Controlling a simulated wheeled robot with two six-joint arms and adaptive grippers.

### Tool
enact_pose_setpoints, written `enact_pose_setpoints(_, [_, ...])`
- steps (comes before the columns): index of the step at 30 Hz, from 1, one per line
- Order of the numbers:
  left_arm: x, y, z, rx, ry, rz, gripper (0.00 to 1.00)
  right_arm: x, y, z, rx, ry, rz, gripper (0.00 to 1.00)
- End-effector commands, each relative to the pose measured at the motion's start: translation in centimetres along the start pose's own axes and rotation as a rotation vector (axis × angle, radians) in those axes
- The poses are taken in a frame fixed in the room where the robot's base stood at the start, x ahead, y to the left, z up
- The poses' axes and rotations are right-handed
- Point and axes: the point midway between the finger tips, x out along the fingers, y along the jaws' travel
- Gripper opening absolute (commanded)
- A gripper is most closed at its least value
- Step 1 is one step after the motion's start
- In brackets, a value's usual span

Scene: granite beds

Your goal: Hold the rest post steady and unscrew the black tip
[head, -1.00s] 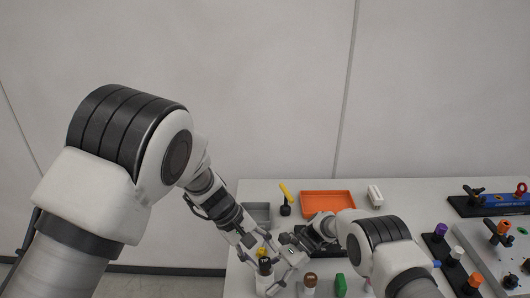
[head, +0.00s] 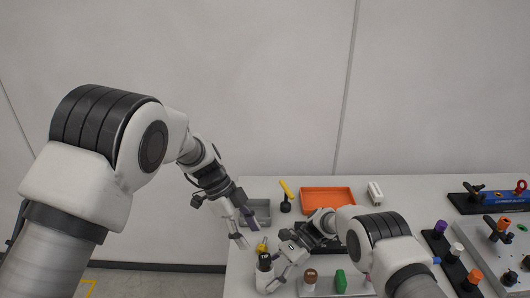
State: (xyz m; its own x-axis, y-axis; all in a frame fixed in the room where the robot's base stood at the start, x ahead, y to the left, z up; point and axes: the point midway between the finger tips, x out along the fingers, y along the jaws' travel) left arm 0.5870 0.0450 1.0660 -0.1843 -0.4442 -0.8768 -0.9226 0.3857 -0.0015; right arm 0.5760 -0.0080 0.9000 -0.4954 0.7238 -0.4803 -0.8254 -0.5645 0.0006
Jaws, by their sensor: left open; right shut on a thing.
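The rest post (head: 263,281) is a short white upright post near the front left of the table. The black tip (head: 264,262) sits on top of it. My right gripper (head: 274,278) reaches in from the right and is shut on the post; its fingers partly cover the post's side. My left gripper (head: 244,231) is open and empty. It is above and to the left of the post, apart from it, near the table's left edge.
A small yellow item (head: 262,244) lies behind the post. Brown-topped (head: 310,275) and green (head: 341,282) pieces stand to the right. Behind are a grey tray (head: 266,222), an orange tray (head: 327,190), a yellow-handled tool (head: 286,190) and a white block (head: 375,193).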

Motion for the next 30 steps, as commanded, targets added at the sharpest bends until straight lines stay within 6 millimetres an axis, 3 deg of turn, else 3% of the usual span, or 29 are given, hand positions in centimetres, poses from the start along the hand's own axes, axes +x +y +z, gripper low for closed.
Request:
enact_pose_setpoints(9, [5.4, 0.1, 0.0, -0.003, -0.001, 0.002, 0.53, 0.0, 0.0, 0.0, 0.000, 0.000, 0.000, 0.08])
enact_pose_setpoints(14, [7.3, 0.0, 0.0, -0.002, -0.001, 0.001, 0.53, 0.0, 0.0, 0.0, 0.000, 0.000, 0.000, 0.08])
enact_pose_setpoints(30, [7.9, 0.0, 0.0, 0.011, 0.000, 0.006, 0.53, 0.0, 0.0, 0.0, 0.000, 0.000, 0.000, 0.08])
